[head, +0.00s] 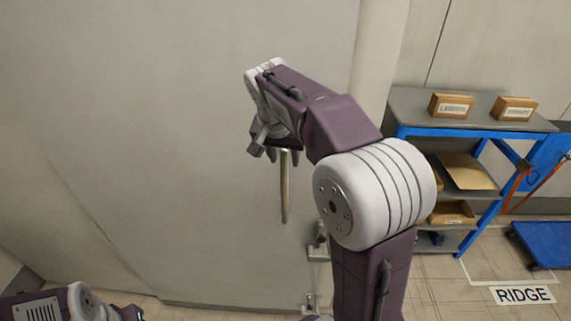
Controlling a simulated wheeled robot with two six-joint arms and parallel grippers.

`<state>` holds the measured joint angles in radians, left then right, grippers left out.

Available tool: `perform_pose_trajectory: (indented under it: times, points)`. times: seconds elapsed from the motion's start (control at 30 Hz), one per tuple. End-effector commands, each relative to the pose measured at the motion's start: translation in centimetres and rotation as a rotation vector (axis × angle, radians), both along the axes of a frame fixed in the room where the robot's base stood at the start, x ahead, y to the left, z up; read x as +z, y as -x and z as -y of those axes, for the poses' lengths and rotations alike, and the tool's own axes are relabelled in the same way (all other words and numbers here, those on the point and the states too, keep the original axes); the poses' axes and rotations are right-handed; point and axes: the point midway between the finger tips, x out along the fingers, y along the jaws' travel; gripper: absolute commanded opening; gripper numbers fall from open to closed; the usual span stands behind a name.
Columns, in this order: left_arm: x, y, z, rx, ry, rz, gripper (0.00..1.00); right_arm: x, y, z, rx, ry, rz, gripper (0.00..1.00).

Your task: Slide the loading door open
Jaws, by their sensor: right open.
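The loading door (200,200) is a large, plain, pale grey panel filling the left and middle of the head view. A thin upright bar handle (285,195) stands in front of it. My right gripper (282,157) points down at the handle's upper end, with its dark fingertips showing on either side of the bar. It is open; I cannot tell whether it touches the bar. My right wrist hides the handle's top. Only part of my left arm shows at the bottom left corner, and its jaws cannot be made out.
Small metal fittings (317,255) sit low by the panel's right side, partly behind my right arm. A blue-framed shelf (400,105) with small boxes stands at the right. A blue platform (545,245) lies near a floor label reading RIDGE (523,295).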

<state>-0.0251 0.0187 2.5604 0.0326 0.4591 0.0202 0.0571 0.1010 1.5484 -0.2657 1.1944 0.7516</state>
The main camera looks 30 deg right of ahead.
Motion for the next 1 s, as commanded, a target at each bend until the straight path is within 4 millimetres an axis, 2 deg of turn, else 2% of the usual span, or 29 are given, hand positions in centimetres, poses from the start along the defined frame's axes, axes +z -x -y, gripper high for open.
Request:
perform_pose_trajectory:
  times: [0.4,0.53,0.77,0.8,0.93,1.0]
  points:
    - [1.2,0.0,0.0,0.0,0.0,0.0,0.36,-7.0,-2.1,1.9,0.0,-0.001,-0.004,0.41]
    - [1.4,0.0,0.0,0.0,0.0,0.0,0.36,-8.0,-2.4,2.2,0.001,-0.001,-0.003,0.41]
    - [1.3,0.0,0.0,0.0,0.0,0.001,0.36,-8.2,-2.5,2.2,0.001,0.0,-0.001,0.41]
    - [1.3,0.0,0.0,0.0,0.0,0.001,0.36,-8.2,-2.5,2.2,0.001,0.0,-0.001,0.36]
    - [1.3,0.0,0.0,0.0,0.0,0.001,0.36,-8.2,-2.5,2.2,0.001,-0.001,0.0,0.0]
    - [1.3,0.0,0.0,0.0,0.0,0.0,0.36,-8.2,-2.5,2.2,0.001,-0.001,0.0,0.0]
